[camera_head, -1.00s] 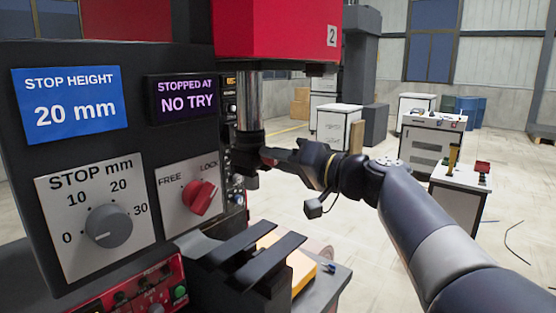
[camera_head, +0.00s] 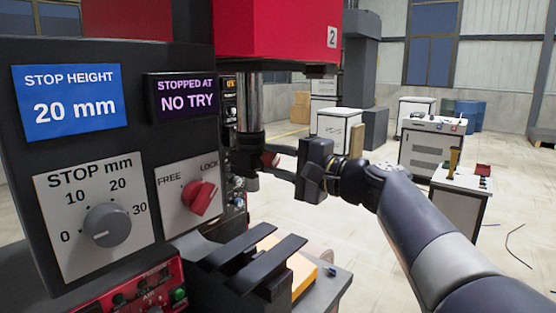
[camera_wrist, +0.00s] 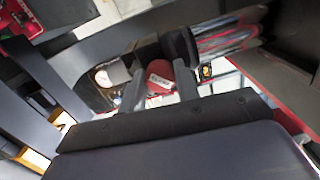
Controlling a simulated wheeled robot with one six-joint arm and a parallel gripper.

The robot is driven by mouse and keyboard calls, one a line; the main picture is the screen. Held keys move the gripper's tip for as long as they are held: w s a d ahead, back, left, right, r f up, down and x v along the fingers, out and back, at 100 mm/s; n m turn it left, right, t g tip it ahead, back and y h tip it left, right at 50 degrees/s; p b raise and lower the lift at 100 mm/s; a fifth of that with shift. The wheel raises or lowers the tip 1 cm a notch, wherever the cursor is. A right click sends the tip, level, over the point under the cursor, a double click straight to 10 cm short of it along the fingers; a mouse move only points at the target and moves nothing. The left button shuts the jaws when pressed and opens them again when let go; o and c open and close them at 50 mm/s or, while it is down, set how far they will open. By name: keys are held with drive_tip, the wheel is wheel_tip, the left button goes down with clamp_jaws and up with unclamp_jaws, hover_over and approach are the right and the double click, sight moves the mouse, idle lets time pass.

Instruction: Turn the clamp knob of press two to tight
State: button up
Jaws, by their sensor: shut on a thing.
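Press two has a red head (camera_head: 278,32) marked 2 and a bright vertical ram (camera_head: 250,103). At the ram's lower end is a dark block (camera_head: 244,150) with a small red clamp knob (camera_head: 269,160) on its right side. My gripper (camera_head: 272,162) reaches in from the right and is shut on this knob. In the wrist view the knob's red face (camera_wrist: 158,70) shows between my two fingers (camera_wrist: 158,86), with a pale label on it. The fingers and the block hide much of the knob, and I cannot read its setting.
The front panel carries a grey stop dial (camera_head: 108,226) and a red FREE/LOCK knob (camera_head: 200,198). A purple display (camera_head: 186,98) reads STOPPED AT NO TRY. Dark rails (camera_head: 262,264) stick out below my gripper. White cabinets (camera_head: 432,148) stand behind on open floor.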

drive_tip(key=m+p, duration=0.1)
drive_tip(key=m, duration=0.3)
drive_tip(key=shift+r+m, duration=0.15)
drive_tip(key=shift+m, duration=0.25)
drive_tip(key=shift+m+t+p, duration=0.3)
drive_tip(key=shift+m+p, duration=0.75)
drive_tip(key=shift+m, duration=0.85)
drive_tip(key=o, duration=1)
drive_tip(key=shift+c, duration=0.2)
drive_tip(key=b+v, duration=0.2)
drive_tip(key=v, duration=0.9)
drive_tip(key=shift+a, duration=0.1)
